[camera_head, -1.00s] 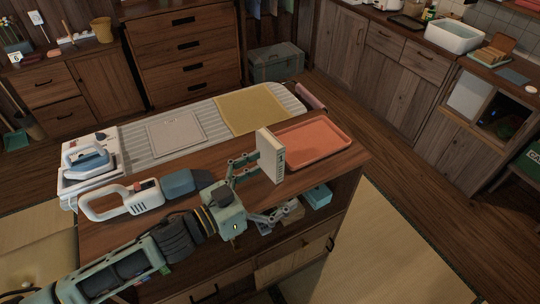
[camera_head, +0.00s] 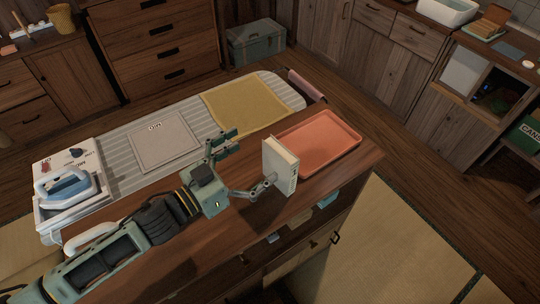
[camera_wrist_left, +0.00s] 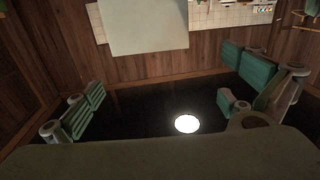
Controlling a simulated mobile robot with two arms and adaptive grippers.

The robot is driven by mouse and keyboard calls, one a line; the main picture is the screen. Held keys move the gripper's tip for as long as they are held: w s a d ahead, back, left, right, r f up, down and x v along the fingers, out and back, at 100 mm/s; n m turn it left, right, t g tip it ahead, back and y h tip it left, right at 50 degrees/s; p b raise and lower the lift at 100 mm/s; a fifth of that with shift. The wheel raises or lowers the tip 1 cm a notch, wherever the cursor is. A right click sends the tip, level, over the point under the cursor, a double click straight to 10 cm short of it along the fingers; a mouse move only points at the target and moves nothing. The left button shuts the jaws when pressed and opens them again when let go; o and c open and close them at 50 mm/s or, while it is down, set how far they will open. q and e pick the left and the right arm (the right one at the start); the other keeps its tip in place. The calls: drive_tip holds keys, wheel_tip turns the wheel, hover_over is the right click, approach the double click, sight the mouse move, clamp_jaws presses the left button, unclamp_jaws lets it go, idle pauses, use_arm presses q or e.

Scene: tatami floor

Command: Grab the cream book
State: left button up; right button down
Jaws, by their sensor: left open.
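The cream book (camera_head: 280,166) stands upright on the wooden counter top (camera_head: 330,190), at the left edge of the orange tray. In the left wrist view a pale block at the top, likely the book (camera_wrist_left: 143,27), lies ahead of the fingers. My left gripper (camera_head: 252,158) is open and empty, just left of the book. Its near finger overlaps the book's lower left edge in the head view; whether it touches cannot be told. The far finger is up and left of the book. Both fingers show wide apart in the left wrist view (camera_wrist_left: 160,100). My right gripper is not in view.
The orange tray (camera_head: 345,150) lies right of the book. Behind is an ironing board with a yellow cloth (camera_head: 245,105), a grey folded item (camera_head: 163,142) and an iron (camera_head: 66,188). A white-handled appliance (camera_head: 92,237) is partly behind my arm.

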sight(275, 165)
use_arm(q)
drive_tip(key=f, duration=0.5)
drive_tip(key=s+f, duration=0.1)
drive_tip(key=f, duration=0.1)
drive_tip(key=shift+d+f, duration=0.2)
drive_tip(key=shift+d, duration=0.2)
drive_tip(key=shift+w+d+r, duration=0.2)
drive_tip(key=shift+w+d, duration=0.05)
drive_tip(key=shift+w, duration=0.1)
drive_tip(key=p+x, duration=0.1)
drive_tip(key=x, duration=0.5)
drive_tip(key=shift+w+d+f+p, duration=0.1)
drive_tip(key=shift+w+d+p, duration=0.1)
drive_tip(key=shift+d+p, duration=0.15)
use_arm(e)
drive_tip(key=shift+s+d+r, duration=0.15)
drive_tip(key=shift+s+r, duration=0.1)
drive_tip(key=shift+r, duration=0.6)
use_arm(q)
drive_tip(key=shift+s, duration=0.1)
drive_tip(key=shift+c, duration=0.4)
drive_tip(key=shift+a, duration=0.1)
drive_tip(key=c, duration=1.1)
drive_tip(key=shift+c, duration=0.8)
